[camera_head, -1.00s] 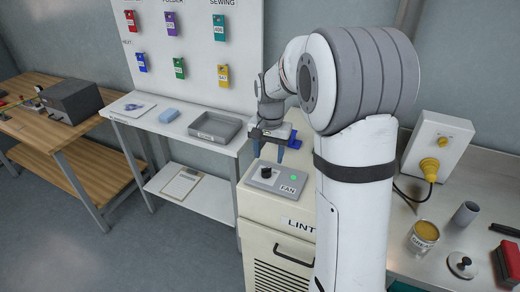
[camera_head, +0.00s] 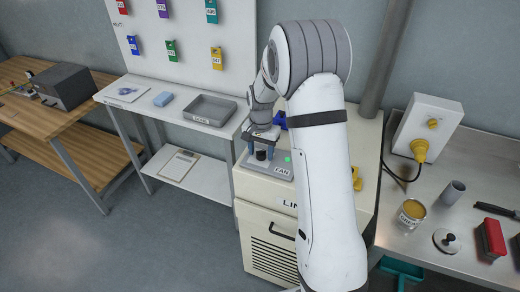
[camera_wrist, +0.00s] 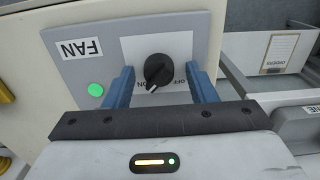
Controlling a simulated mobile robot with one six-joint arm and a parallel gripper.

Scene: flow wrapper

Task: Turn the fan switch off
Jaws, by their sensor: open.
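The fan switch is a black rotary knob (camera_wrist: 158,70) on a white plate marked OFF and ON, set in a grey panel (camera_wrist: 75,70) labelled FAN. The knob's white mark points toward the lettering, nearer ON. A green light (camera_wrist: 95,90) glows on the panel. In the head view the knob (camera_head: 261,155) is on the panel on top of the cream LINT cabinet (camera_head: 270,210). My gripper (camera_wrist: 163,78) is open, its blue fingers on either side of the knob, with gaps visible. In the head view my gripper (camera_head: 264,146) is over the panel.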

